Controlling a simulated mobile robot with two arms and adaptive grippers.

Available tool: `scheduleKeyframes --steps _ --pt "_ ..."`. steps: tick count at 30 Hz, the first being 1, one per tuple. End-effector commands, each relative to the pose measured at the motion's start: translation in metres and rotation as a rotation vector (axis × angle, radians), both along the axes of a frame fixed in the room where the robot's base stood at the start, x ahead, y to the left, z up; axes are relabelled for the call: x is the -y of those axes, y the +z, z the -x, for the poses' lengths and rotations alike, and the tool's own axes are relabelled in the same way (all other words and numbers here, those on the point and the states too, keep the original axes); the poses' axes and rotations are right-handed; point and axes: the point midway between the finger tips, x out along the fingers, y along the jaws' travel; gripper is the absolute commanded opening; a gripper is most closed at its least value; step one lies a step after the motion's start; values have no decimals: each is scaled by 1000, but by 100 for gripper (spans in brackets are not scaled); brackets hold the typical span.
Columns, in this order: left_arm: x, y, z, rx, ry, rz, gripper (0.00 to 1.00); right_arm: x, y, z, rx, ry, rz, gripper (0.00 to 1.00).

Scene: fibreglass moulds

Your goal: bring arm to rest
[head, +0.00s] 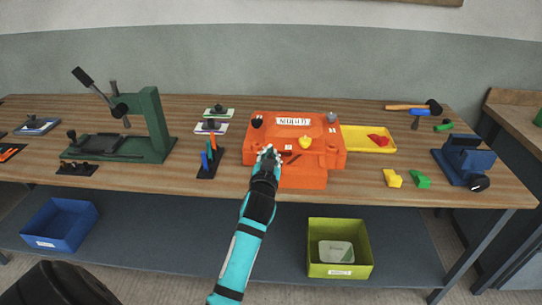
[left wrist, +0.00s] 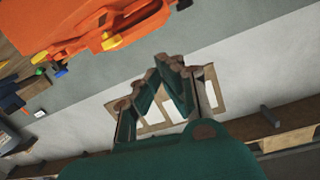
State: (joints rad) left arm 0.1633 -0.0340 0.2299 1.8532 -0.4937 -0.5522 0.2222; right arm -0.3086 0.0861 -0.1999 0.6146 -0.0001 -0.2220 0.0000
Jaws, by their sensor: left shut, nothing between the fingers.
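My left arm reaches up from the bottom middle of the head view. Its gripper (head: 268,153) is in front of the near left side of the orange mould block (head: 290,177); I cannot tell whether they touch. In the left wrist view the gripper (left wrist: 168,62) has its fingertips together with nothing between them. The orange block shows at the top left of that view (left wrist: 62,30). My right gripper is in neither view.
A green press (head: 152,125) stands to the left on the wooden bench. A yellow tray (head: 350,132) holds a red piece. A blue vise (head: 462,160) is at right. A blue bin (head: 60,222) and a lime bin (head: 316,262) are on the lower shelf.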

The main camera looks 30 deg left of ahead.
Motion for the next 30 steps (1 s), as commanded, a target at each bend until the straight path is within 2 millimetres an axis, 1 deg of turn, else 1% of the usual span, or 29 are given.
scheduleKeyframes --steps 4,8,10,11,13,14,17,18,20,21,22,23,24,26,27,29,30 --pt "-1 0 -1 0 -1 0 0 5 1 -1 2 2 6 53" --pt "-1 -1 -1 -2 -2 0 0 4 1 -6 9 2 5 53" --pt "2 -9 -2 -15 -8 3 0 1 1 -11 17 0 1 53" --pt "4 -16 -3 -28 -15 4 0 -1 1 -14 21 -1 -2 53" --pt "11 -42 -5 -73 -38 11 0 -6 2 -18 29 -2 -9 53" --pt "16 -56 -5 -98 -53 15 0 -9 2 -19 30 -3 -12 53" --pt "37 -120 -3 -206 -112 34 0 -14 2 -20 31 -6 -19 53" --pt "46 -149 1 -254 -139 42 0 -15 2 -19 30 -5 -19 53" --pt "59 -191 10 -324 -175 56 0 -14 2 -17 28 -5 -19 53" --pt "67 -218 19 -372 -196 66 0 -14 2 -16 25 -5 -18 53" --pt "74 -238 25 -406 -213 74 0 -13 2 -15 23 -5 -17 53" --pt "80 -259 34 -442 -229 80 0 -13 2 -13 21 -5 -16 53" --pt "87 -285 46 -488 -248 91 0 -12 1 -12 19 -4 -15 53" --pt "99 -324 68 -557 -277 107 0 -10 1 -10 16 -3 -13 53" --pt "106 -349 84 -606 -294 119 0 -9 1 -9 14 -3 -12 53" --pt "116 -385 111 -675 -319 136 0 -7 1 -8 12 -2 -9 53" --pt "122 -408 132 -723 -334 146 0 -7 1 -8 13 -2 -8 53"
